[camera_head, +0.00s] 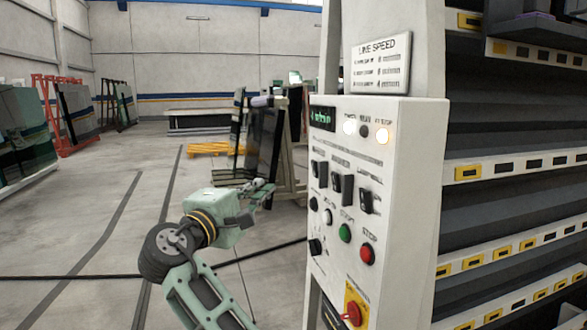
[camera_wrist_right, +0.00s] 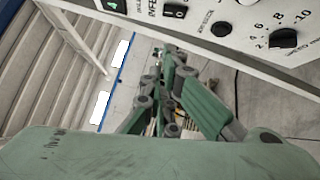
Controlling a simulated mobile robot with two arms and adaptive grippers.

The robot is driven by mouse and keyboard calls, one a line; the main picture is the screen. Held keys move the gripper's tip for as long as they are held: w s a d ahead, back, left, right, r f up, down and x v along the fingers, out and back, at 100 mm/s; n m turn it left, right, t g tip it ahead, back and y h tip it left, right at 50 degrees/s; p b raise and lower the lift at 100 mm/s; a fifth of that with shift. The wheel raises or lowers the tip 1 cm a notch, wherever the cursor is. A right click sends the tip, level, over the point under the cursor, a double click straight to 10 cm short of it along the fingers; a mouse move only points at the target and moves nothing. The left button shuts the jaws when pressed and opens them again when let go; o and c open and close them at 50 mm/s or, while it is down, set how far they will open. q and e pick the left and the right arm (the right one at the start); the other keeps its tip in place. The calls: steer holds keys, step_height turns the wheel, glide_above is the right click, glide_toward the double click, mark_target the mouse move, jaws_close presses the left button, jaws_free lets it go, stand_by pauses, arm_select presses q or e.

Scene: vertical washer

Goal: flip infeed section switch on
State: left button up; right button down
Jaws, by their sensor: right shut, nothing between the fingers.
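The white control panel (camera_head: 400,130) stands right of centre in the head view. It has a row of black switches: a left one (camera_head: 320,173), a middle one (camera_head: 343,188) and a right one (camera_head: 368,202). Their labels are too small to read there. In the right wrist view, a black switch (camera_wrist_right: 175,11) at the top edge has a cut-off label that seems to begin "INFE". Switch positions are hard to tell. My right gripper (camera_head: 266,188) is shut and empty, left of the panel and apart from it. My left gripper is out of view.
Below the switches are a green button (camera_head: 345,233), a red button (camera_head: 367,254), knobs and a red switch on yellow (camera_head: 354,312). Lamps glow above. A washer with dark shelves stands at right. Open floor lies left; a yellow pallet (camera_head: 208,149) is behind.

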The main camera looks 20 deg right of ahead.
mark_target(315, 169)
steer(key=shift+d, duration=0.1)
steer(key=s+d+p+x, duration=0.2)
steer(key=p+x, duration=0.4)
steer(key=x, duration=0.6)
steer(key=shift+w+d+r, duration=0.2)
steer(key=shift+w+d, duration=0.1)
steer(key=shift+w, duration=0.05)
steer(key=shift+a, duration=0.1)
steer(key=shift+r+p, duration=0.1)
steer(key=shift+p, duration=0.2)
steer(key=shift+d+r+m+g+y, duration=0.3)
steer(key=shift+d+m, duration=0.1)
steer(key=shift+m, duration=0.1)
